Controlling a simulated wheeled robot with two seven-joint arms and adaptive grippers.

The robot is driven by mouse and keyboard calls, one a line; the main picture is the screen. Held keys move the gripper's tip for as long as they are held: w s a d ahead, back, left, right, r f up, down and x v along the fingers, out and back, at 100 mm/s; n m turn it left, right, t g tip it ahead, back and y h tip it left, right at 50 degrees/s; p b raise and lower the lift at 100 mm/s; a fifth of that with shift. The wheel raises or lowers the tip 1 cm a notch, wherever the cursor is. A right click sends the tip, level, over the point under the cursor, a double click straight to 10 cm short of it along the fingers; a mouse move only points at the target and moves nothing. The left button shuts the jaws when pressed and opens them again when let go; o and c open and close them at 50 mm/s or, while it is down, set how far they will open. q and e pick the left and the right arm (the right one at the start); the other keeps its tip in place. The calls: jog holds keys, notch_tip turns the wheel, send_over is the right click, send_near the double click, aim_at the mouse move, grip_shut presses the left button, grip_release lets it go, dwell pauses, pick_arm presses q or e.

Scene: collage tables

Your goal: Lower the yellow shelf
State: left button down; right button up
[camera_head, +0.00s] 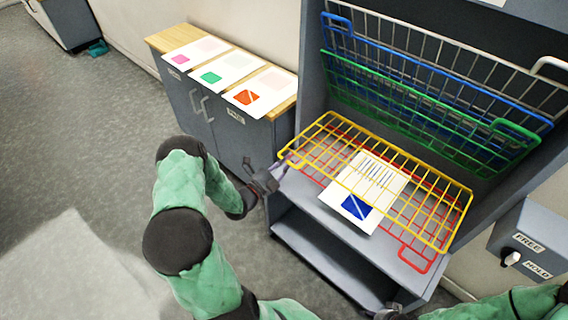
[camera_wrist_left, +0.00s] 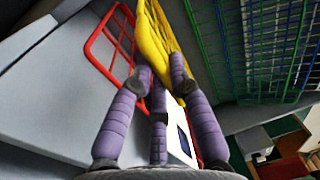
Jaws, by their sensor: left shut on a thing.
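The yellow wire shelf (camera_head: 326,122) is swung down from the rack and lies nearly level, slightly tilted, just above the red wire shelf (camera_head: 418,262). My left gripper (camera_head: 279,168) is shut on the yellow shelf's left front corner. In the left wrist view, the purple fingers (camera_wrist_left: 163,88) close around the yellow frame (camera_wrist_left: 152,42), with the red shelf (camera_wrist_left: 100,45) beside it. A white card with a blue square (camera_head: 357,207) shows through the yellow wires; its exact layer is hard to tell. My right gripper (camera_head: 387,312) is only partly in view at the bottom edge.
The green (camera_head: 440,132) and blue (camera_head: 540,122) shelves stand raised at the back of the grey rack, with a white-grey one (camera_head: 549,63) behind. A cabinet (camera_head: 222,110) with several cards stands left. A panel labelled FREE and HOLD (camera_head: 527,245) is at right.

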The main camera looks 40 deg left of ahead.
pick_arm(q)
jog(key=shift+d+f, duration=0.25)
jog(key=shift+f, duration=0.45)
jog(key=c, duration=1.4)
grip_release()
jog(key=shift+f, duration=0.1)
jog(key=shift+c, duration=0.2)
jog(key=shift+w, duration=0.15)
jog(key=shift+f, duration=0.1)
jog(key=s+a, duration=0.1)
jog(key=s, duration=1)
jog(key=shift+s+a+f, duration=0.2)
jog(key=shift+s+f, duration=0.05)
jog(key=shift+s, duration=0.15)
